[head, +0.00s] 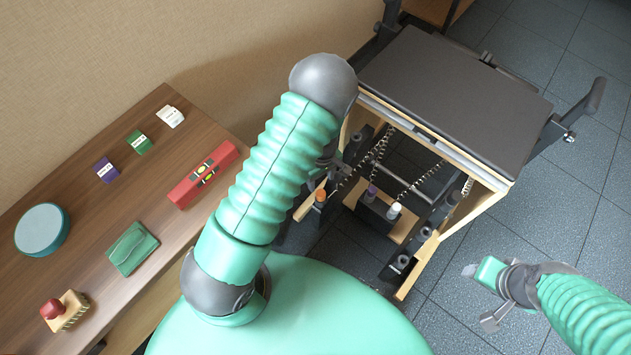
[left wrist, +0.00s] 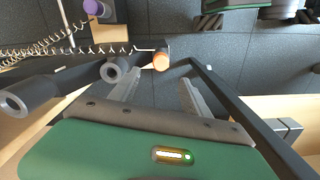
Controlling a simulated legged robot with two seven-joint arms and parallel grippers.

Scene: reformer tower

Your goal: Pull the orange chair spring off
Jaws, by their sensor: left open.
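The orange chair spring end (head: 320,196) shows as an orange cap on a dark post at the left side of the wooden chair frame. In the left wrist view the orange cap (left wrist: 161,62) lies just beyond my fingertips, roughly centred between them. A coiled spring runs leftward near it. My left gripper (left wrist: 160,80) is open and empty, with a finger on either side of the line to the cap. In the head view the left gripper (head: 333,166) is partly hidden by my arm, just above the cap.
The chair's black padded seat (head: 450,90) is above the springs. A purple cap (head: 372,190) and a white cap (head: 394,210) stand close by. Dark frame bars are near my left fingers. A wooden table (head: 95,215) with several small items is at the left.

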